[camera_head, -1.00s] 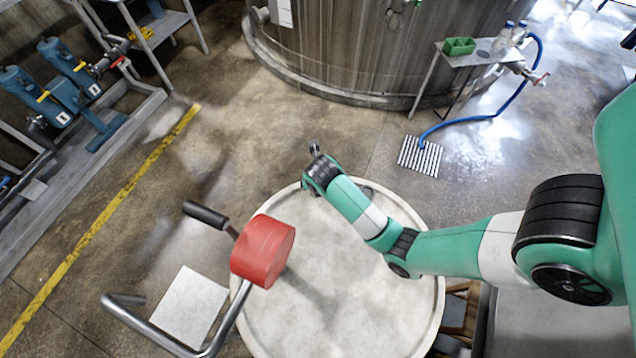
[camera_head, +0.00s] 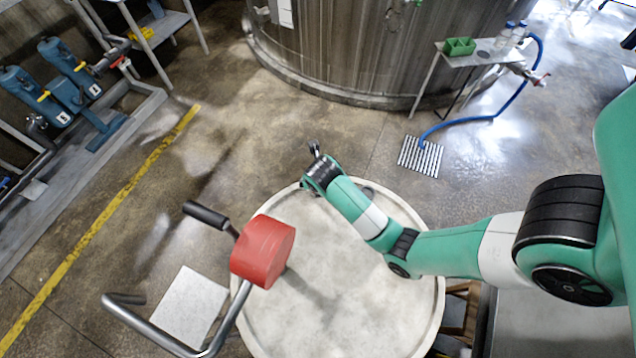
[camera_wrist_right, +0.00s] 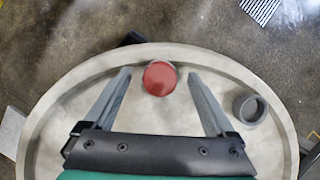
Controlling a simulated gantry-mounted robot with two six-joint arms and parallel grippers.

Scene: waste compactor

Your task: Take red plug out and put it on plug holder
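The red plug (camera_wrist_right: 160,78), a small round red piece, sits near the rim of the round pale lid in the right wrist view. The open fingers of my right gripper (camera_wrist_right: 158,82) are on either side of it, with gaps on both sides. A grey hollow ring (camera_wrist_right: 250,108), which looks like the plug holder, stands on the lid to the right of the right finger. In the head view my right gripper (camera_head: 315,150) is over the lid's far edge, and the small plug is not visible there. My left gripper is not in view.
A large red cylinder (camera_head: 262,251) on a bent metal pipe with a black handle (camera_head: 206,215) stands at the lid's left. The round lid (camera_head: 330,325) is otherwise mostly clear. A big tank (camera_head: 360,60) and a small table with a green box (camera_head: 459,46) are behind.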

